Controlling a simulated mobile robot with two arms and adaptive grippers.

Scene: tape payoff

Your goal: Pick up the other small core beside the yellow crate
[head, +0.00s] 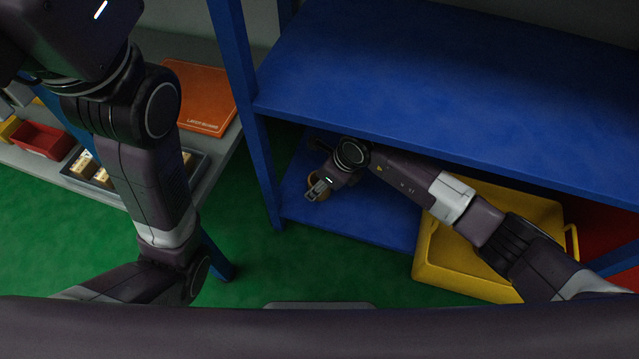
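The yellow crate (434,275) stands on the lower blue shelf, partly covered by my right arm. A small brown ring-shaped core (311,181) is on the same shelf to the left of the crate. My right gripper (318,191) is right at this core, with its grey fingers in front of it. The fingers hide part of the core, and I cannot tell whether they are closed on it. My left arm rises at the left, and its dark end is cut off at the top left corner. The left fingers cannot be made out.
The upper blue shelf (450,75) overhangs my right arm, and a blue post (236,75) stands to its left. A grey bench at the left bears an orange case (203,92), a red bin (42,139) and a dark tray with several tan blocks. Green floor shows below.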

